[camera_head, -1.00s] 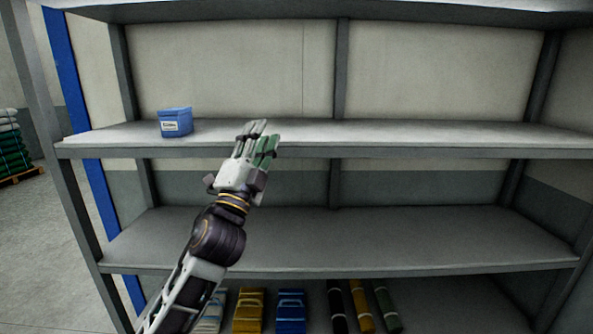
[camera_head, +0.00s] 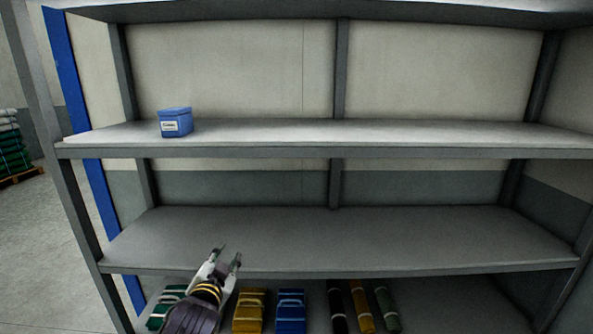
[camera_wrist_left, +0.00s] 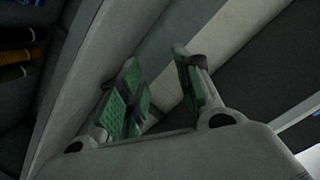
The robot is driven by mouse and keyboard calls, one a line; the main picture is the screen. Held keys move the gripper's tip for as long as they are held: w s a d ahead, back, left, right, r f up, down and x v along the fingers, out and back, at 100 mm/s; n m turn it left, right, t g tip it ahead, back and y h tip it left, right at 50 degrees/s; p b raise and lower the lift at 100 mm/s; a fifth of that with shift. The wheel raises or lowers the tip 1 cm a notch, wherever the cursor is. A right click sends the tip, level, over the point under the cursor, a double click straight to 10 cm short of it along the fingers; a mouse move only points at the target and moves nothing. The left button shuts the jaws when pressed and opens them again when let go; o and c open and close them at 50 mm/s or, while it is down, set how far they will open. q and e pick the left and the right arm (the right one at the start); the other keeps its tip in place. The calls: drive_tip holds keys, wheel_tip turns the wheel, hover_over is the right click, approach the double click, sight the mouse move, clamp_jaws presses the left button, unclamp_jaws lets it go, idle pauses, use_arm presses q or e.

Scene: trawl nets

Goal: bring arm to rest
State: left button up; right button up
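My left gripper (camera_head: 229,256) is low in the head view, in front of the front edge of the middle shelf (camera_head: 330,240). Its fingers are apart with nothing between them. In the left wrist view, the green-padded fingers of the left gripper (camera_wrist_left: 168,92) also stand apart and empty, with shelf parts behind. My left forearm comes up from the bottom edge of the head view. My right gripper is not in view.
A blue labelled box (camera_head: 175,122) stands at the left of the upper shelf (camera_head: 380,132). The bottom level holds a yellow bundle (camera_head: 249,311), a blue bundle (camera_head: 290,311), a green bundle (camera_head: 166,306) and several rolls (camera_head: 361,306). The middle shelf is bare.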

use_arm(q)
drive_tip(key=s+a+f+n+g, duration=0.2)
drive_tip(key=s+f+g, duration=0.4)
drive_tip(key=s+f, duration=0.65)
drive_tip(key=s+a+f+n+g, duration=0.2)
drive_tip(key=s+f+g, duration=0.4)
drive_tip(key=s+f, duration=0.7)
drive_tip(key=s+f+g, duration=0.1)
drive_tip(key=s+f, duration=0.1)
drive_tip(key=f, duration=1.4)
drive_tip(key=s+f, duration=0.2)
drive_tip(key=f, duration=1.4)
drive_tip(key=s+a+f, duration=0.2)
drive_tip(key=s+f, duration=0.8)
drive_tip(key=s, duration=0.1)
drive_tip(key=s+a+f+g, duration=0.1)
drive_tip(key=s+a+f, duration=0.1)
drive_tip(key=s+f, duration=0.8)
drive_tip(key=shift+s+f+g+h, duration=0.2)
drive_tip(key=shift+s+g+h, duration=0.1)
drive_tip(key=shift+s, duration=0.2)
